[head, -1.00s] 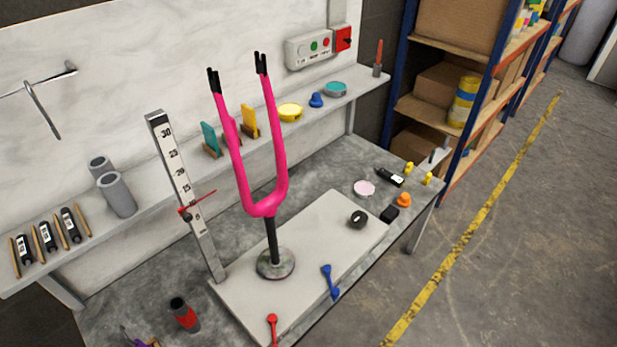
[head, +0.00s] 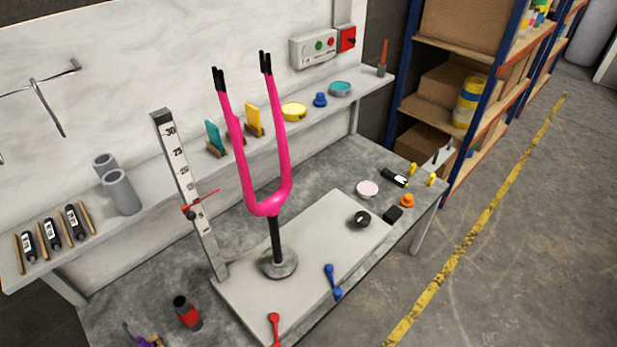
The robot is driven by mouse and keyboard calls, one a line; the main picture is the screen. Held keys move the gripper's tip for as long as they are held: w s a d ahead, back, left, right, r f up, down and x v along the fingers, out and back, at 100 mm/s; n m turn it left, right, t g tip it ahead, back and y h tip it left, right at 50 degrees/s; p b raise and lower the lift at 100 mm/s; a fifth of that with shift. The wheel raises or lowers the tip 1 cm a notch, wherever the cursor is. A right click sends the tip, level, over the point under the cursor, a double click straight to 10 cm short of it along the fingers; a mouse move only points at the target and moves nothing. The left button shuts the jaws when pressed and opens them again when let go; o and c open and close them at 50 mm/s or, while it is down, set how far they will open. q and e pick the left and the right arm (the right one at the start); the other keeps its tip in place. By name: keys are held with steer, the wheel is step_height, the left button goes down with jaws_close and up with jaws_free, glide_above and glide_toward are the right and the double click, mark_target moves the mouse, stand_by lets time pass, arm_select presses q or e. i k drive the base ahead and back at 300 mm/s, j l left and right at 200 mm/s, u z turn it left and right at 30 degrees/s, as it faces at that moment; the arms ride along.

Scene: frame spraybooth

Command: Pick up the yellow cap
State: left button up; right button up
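Two small yellow pieces stand at the right end of the grey table: one yellow piece (head: 413,168) farther back and another yellow piece (head: 432,179) close to the right edge. Their shape is too small to tell for sure, so I cannot tell which is the cap. A round, flat yellow tin or lid (head: 294,111) sits on the white shelf, between a yellow card and a blue cap. Nothing touches these yellow things. Neither of my grippers shows in the head view.
A pink fork (head: 267,205) stands upright on a white board (head: 330,240), beside a tall ruler post (head: 185,190). An orange cap (head: 407,200), a black block (head: 393,215) and a pink-white disc (head: 367,188) lie near the yellow pieces. Shelving (head: 475,150) stands behind the table's right end.

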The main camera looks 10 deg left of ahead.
mark_target(431, 180)
steer(key=i+l+u, duration=0.1)
steer(key=u, duration=0.6)
steer(key=i+l+u, duration=0.15)
steer(key=l+u, duration=0.25)
steer(key=l, duration=0.4)
steer(key=l+u, duration=0.4)
steer(key=l, duration=0.35)
